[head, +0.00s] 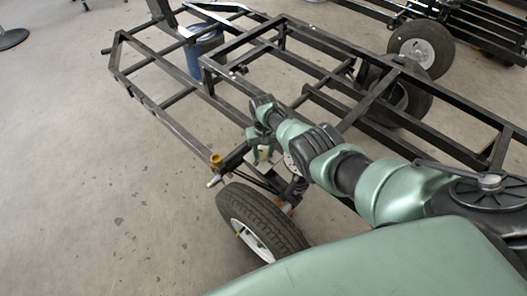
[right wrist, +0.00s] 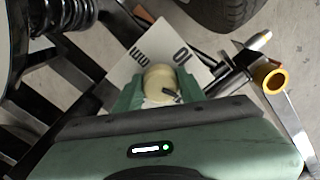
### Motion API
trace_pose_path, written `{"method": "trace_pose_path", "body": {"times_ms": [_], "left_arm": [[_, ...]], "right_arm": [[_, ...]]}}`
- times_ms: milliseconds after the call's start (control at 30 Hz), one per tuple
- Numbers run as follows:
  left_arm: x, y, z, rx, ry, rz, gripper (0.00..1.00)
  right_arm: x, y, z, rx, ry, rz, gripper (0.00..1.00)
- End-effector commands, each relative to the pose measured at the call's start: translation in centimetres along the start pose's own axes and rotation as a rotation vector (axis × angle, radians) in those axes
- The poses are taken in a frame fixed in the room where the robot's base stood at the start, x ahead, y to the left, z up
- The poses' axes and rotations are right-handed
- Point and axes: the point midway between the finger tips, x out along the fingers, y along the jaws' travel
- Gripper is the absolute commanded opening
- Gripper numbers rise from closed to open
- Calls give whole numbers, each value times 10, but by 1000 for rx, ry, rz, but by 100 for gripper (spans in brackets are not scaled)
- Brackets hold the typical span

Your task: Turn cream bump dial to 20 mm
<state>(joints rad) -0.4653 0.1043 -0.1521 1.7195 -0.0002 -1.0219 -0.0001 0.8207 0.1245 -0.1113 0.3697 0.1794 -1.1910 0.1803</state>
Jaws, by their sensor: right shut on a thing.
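The cream bump dial (right wrist: 158,80) is a round knob in the right wrist view, in front of a white scale plate (right wrist: 147,45). The plate shows dark markings that read upside down, and part of it is hidden by the gripper and dial. My right gripper (right wrist: 157,92) has its green fingers on both sides of the dial and is shut on it. In the head view the right gripper (head: 262,150) is at the frame's front corner above a wheel, and the dial there is small. A dark pointer-like mark shows by the dial. My left gripper is in neither view.
A black tube frame (head: 165,107) stretches across the floor. A wheel (head: 262,222) sits just below the gripper. A yellow ring on a rod end (right wrist: 271,78) and a coil spring (right wrist: 62,20) are close to the gripper. Open floor lies at left.

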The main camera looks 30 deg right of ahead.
Motion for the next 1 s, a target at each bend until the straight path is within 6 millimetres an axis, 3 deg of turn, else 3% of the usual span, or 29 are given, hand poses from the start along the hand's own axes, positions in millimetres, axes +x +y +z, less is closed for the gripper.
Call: {"method": "trace_pose_path", "body": {"times_ms": [1000], "left_arm": [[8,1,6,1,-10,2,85]], "right_arm": [[-1,-2,-3,964,4,-2,0]]}}
